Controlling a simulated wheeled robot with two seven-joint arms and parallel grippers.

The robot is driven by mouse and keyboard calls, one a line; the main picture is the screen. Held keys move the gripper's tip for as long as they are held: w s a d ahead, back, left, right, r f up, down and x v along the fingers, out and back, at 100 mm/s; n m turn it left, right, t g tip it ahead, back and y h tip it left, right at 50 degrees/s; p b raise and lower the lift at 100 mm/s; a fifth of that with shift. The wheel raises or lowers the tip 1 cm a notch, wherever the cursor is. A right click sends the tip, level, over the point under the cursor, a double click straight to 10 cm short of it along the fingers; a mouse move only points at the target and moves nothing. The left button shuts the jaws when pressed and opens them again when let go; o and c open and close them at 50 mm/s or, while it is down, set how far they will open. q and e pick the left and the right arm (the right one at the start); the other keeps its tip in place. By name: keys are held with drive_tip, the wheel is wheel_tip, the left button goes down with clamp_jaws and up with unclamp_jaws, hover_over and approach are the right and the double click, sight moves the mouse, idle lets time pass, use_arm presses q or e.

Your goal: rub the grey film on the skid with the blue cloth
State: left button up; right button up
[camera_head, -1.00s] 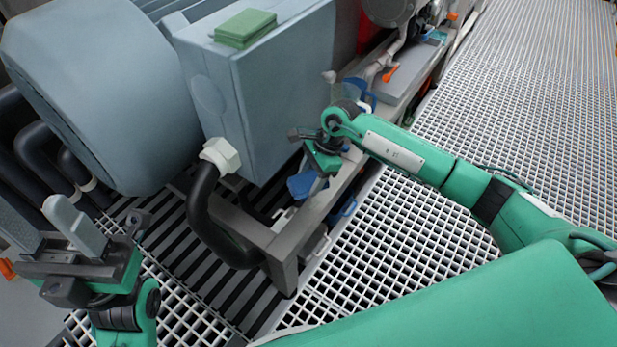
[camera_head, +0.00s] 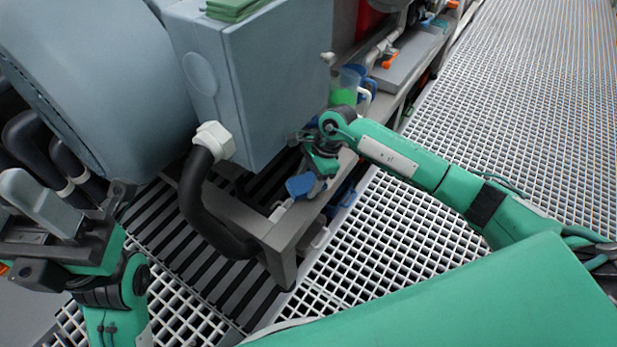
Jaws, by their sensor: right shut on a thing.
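The blue cloth (camera_head: 300,185) is at the jaws of my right gripper (camera_head: 312,172), which is shut on it just above the skid (camera_head: 262,228). The skid is a grey frame beneath the big grey box. I cannot make out the grey film; it may be hidden by the cloth or gripper. My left gripper (camera_head: 20,208) is at the left edge, away from the skid, with its fingers apart and nothing seen between them.
A grey motor (camera_head: 90,85) and the grey box (camera_head: 265,85), with a green pad (camera_head: 235,8) on top, stand left of the cloth. A black hose (camera_head: 200,205) bends down in front. White grating (camera_head: 395,250) is open at right.

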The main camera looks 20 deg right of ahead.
sight(317, 199)
drive_tip(key=shift+f+b, duration=0.75)
drive_tip(key=shift+f, duration=0.25)
idle(0.5)
drive_tip(key=shift+s+d+r+p, duration=0.1)
drive_tip(key=shift+s+d+p, duration=0.25)
drive_tip(key=shift+s+d, duration=0.35)
drive_tip(key=shift+s+d+r+p, duration=0.1)
drive_tip(key=shift+s+d+p, duration=0.3)
drive_tip(key=shift+s, duration=0.35)
drive_tip(key=shift+s+d, duration=0.1)
drive_tip(key=shift+d, duration=0.05)
drive_tip(key=shift+f+b, duration=0.25)
drive_tip(key=shift+b, duration=0.05)
drive_tip(key=shift+w+a+f+b, duration=0.2)
drive_tip(key=shift+w+a+b, duration=0.9)
drive_tip(key=shift+w, duration=0.4)
drive_tip(key=shift+a, duration=0.1)
drive_tip(key=shift+r, duration=0.1)
